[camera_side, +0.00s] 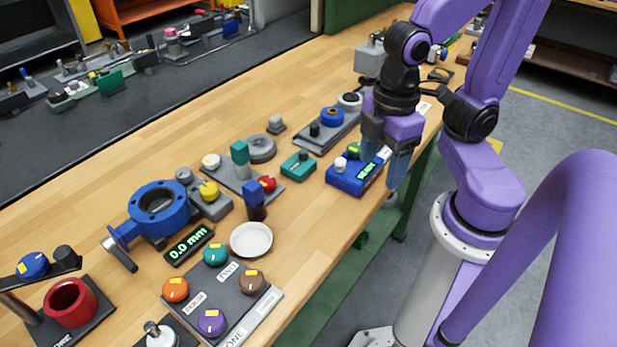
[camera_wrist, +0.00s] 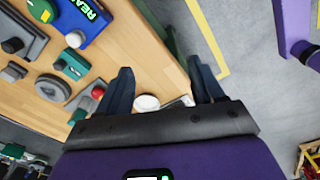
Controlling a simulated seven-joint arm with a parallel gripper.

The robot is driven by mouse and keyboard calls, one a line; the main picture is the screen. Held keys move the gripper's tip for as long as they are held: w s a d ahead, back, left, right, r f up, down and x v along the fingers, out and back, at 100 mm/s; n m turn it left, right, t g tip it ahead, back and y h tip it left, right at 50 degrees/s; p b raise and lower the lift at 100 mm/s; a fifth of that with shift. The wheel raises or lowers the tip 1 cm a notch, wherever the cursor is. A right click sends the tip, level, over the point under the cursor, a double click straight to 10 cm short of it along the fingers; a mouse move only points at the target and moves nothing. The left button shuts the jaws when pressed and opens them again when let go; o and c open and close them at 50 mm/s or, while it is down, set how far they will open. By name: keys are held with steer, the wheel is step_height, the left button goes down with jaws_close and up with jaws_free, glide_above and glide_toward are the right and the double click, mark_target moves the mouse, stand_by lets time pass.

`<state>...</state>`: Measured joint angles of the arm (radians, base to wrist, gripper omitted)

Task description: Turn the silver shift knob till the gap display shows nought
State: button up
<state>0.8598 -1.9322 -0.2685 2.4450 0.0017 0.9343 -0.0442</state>
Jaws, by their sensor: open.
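My gripper (camera_side: 382,172) is open and empty, pointing down at the table's right edge by a blue box, far from that knob. Its two fingers (camera_wrist: 160,68) stand apart in the wrist view, with nothing held between them.
The blue box (camera_side: 347,180) has a lit green readout, partly hidden by a finger. A dark panel (camera_side: 232,301) holds orange, teal, brown and purple knobs. A white dish (camera_side: 251,239) and blue flanged valve (camera_side: 159,207) stand near the display. Bare wood lies along the back.

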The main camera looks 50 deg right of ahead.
steer(key=shift+s+d+f, duration=0.4)
steer(key=shift+s+d, duration=0.25)
steer(key=shift+s, duration=0.1)
stand_by(2.7)
